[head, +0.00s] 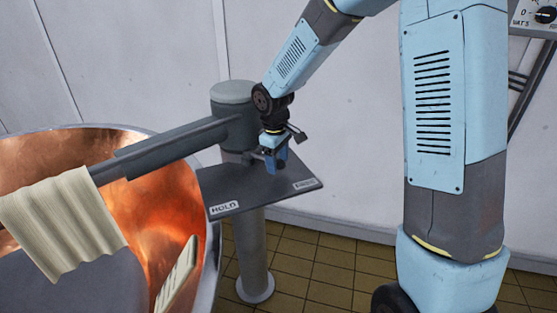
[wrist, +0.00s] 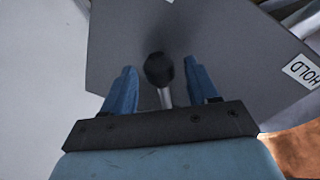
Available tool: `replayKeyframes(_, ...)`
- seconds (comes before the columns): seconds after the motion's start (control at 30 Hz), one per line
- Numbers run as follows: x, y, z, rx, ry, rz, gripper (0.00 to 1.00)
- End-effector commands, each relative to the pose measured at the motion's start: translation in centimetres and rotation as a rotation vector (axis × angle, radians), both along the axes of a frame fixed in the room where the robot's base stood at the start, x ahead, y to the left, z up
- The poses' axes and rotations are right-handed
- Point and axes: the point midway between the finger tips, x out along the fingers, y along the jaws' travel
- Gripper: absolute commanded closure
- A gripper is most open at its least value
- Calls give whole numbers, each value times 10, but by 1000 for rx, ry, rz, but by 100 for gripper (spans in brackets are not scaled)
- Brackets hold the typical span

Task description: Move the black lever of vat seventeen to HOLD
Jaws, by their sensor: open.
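The black lever shows in the wrist view as a round black knob (wrist: 159,70) on a pale metal stem. My gripper (wrist: 158,84) is open, with one blue finger on each side of the knob and a visible gap to both. In the head view my gripper (head: 275,165) points down over the dark plate (head: 250,187) on the grey post, near its middle; the lever is not clear there. The HOLD label (head: 223,207) is at the plate's near left corner, and in the wrist view the HOLD label (wrist: 302,71) is at the right edge.
A copper vat (head: 158,145) stands at the left, with a grey beam (head: 175,148) reaching over it from the post (head: 252,255) and a cream cloth (head: 65,222) hanging there. A second label (head: 306,184), unreadable, is on the plate's right. A control panel (head: 535,15) is at upper right.

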Motion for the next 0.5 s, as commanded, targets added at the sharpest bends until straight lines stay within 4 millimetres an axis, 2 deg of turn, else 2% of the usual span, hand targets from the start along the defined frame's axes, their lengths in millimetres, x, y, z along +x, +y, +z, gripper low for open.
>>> replayKeyframes(0.27, 0, 0, -1, 0, 0, -1, 41)
replayKeyframes(0.5, 0, -1, -1, 0, 0, -1, 63)
